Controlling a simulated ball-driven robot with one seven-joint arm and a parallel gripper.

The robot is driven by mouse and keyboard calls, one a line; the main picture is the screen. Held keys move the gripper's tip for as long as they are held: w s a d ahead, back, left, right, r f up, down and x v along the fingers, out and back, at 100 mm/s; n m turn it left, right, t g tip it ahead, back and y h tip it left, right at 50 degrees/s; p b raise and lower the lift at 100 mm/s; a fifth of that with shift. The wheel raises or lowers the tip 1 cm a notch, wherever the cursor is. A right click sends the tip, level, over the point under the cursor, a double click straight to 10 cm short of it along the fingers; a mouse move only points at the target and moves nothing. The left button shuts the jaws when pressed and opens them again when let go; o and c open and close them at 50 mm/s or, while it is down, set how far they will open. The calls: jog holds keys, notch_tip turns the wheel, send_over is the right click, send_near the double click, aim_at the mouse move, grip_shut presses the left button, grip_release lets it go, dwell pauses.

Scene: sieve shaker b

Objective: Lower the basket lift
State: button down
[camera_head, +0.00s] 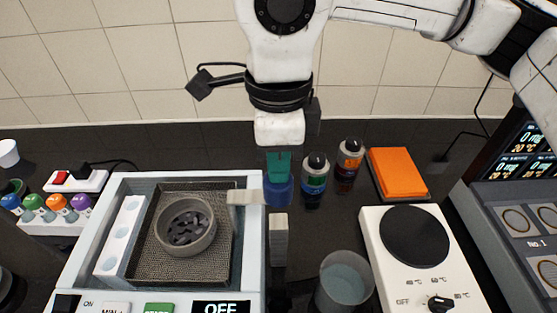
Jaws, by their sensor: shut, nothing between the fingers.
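The wire-mesh basket (222,265) sits within the white bath unit (75,262) at the lower left, with a round grey dish (188,227) of dark pieces in it. A pale bar (244,197) runs right from the basket's side to a blue knob-like piece (279,196). A pale upright post (278,240) stands below that piece, beside the unit. My gripper (278,170) points down from the top middle, its green tip right over the blue piece. It is shut with nothing held. I cannot tell whether it touches the blue piece.
Two dark-capped bottles (315,180) stand close right of my gripper. A glass beaker (345,282) is in front right. An orange box (397,173) and a white hotplate (415,235) are further right. A power strip (78,180) and several coloured caps are at left. The unit's display (221,307) reads OFF.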

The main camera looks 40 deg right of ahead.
aim_at(279, 195)
notch_tip(279, 195, down, 7)
jog(key=b, duration=0.6)
jog(key=shift+b, duration=0.35)
jog(key=shift+s, duration=0.1)
notch_tip(279, 195, up, 14)
jog(key=shift+r+p, duration=0.25)
jog(key=shift+p, duration=0.2)
